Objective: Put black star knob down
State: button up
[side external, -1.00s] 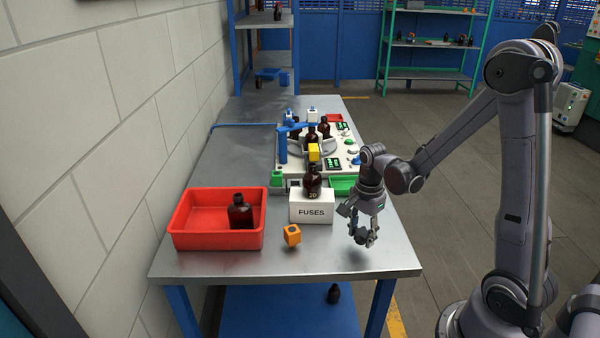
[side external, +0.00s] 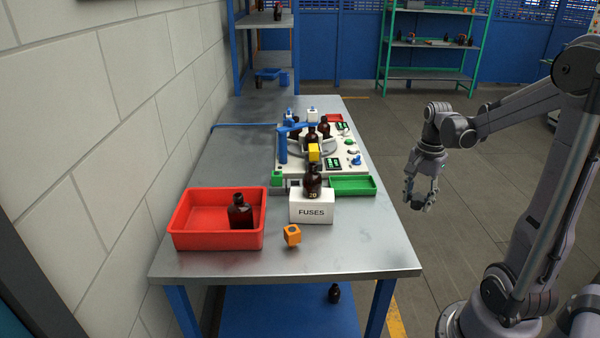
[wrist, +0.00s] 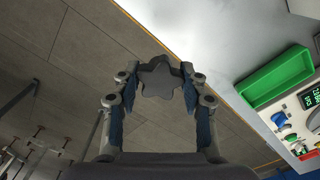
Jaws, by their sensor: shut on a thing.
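The black star knob (wrist: 160,78) is held between the fingertips of my gripper (wrist: 161,84) in the wrist view. In the side external view my gripper (side external: 419,199) hangs pointing down, to the right of the table's right edge, with grey floor behind it. The knob is small and dark between the fingers there. In the wrist view, floor lies behind most of the gripper and the table's edge runs diagonally just beyond the knob.
The metal table (side external: 350,250) has clear room at its front right. On it are a red bin (side external: 185,238) with an amber bottle (side external: 241,214), a white FUSES box (side external: 311,206) with a bottle on top, an orange block (side external: 292,235), and a green tray (side external: 353,185) beside the machine (side external: 350,145).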

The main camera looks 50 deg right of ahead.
jog(key=d, duration=0.6)
send_over(377, 218)
jog(key=shift+n, duration=0.4)
notch_tip(377, 218, down, 7)
jog(key=shift+s, duration=0.15)
jog(key=shift+f, duration=2.05)
jog(key=shift+f, duration=0.1)
jog(key=o, duration=1.1)
jog(key=shift+c, duration=0.2)
